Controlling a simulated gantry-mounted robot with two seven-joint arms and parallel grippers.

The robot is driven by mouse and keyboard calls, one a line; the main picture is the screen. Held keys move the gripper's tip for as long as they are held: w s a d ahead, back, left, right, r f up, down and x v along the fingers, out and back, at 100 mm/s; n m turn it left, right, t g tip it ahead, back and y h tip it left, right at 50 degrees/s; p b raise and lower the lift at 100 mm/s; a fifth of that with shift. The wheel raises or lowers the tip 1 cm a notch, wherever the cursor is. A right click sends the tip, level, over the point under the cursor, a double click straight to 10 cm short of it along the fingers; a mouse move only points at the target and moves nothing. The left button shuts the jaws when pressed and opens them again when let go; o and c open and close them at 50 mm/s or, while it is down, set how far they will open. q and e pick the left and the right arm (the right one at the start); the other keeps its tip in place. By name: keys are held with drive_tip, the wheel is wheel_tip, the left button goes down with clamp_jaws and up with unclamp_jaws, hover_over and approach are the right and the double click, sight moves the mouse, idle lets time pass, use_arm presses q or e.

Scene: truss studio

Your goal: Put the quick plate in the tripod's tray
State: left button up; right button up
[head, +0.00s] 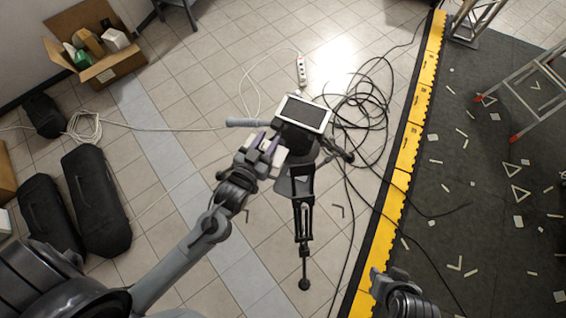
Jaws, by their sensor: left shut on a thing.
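The tripod (303,222) stands on the tiled floor near the middle of the head view, with black legs and a grey pan handle (243,122). On its head is a white-rimmed rectangular tray (325,121) with a dark inside. My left gripper (268,145) is just left of and below the tray, beside the tripod head. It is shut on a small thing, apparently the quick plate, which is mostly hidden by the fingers. My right gripper (384,284) shows only in part at the bottom, away from the tripod, and its jaws are unclear.
Black cables (368,100) and a power strip (301,70) lie behind the tripod. A yellow edge strip (410,140) borders a dark mat (465,210) with scattered pale marks. Black bags (95,200) and a cardboard box (110,68) are at left.

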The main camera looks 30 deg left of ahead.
use_arm(q)
drive_tip(key=w+a+f+b, duration=0.2)
drive_tip(key=w+f+b, duration=0.1)
drive_tip(key=f+b, duration=1.8)
drive_tip(key=w+a+f+b, duration=0.2)
drive_tip(key=w+f+b, duration=0.1)
drive_tip(key=f+b, duration=1.7)
drive_tip(key=w+a+f+b, duration=0.2)
drive_tip(key=w+f+b, duration=0.1)
drive_tip(key=f+b, duration=1.8)
drive_tip(key=shift+y, duration=0.3)
drive_tip(key=w+d+f+b, duration=0.1)
drive_tip(key=d+f, duration=0.2)
drive_tip(key=w+d+f+b, duration=0.1)
drive_tip(key=d+f, duration=0.2)
drive_tip(key=w+d+f+b, duration=0.1)
drive_tip(key=w+d+f, duration=0.1)
drive_tip(key=d+f, duration=0.1)
drive_tip(key=shift+d, duration=0.6)
wheel_tip(320, 180, down, 4)
drive_tip(key=b, duration=0.3)
drive_tip(key=shift+w, duration=0.1)
drive_tip(key=o, duration=1.1)
drive_tip(key=shift+f, duration=0.15)
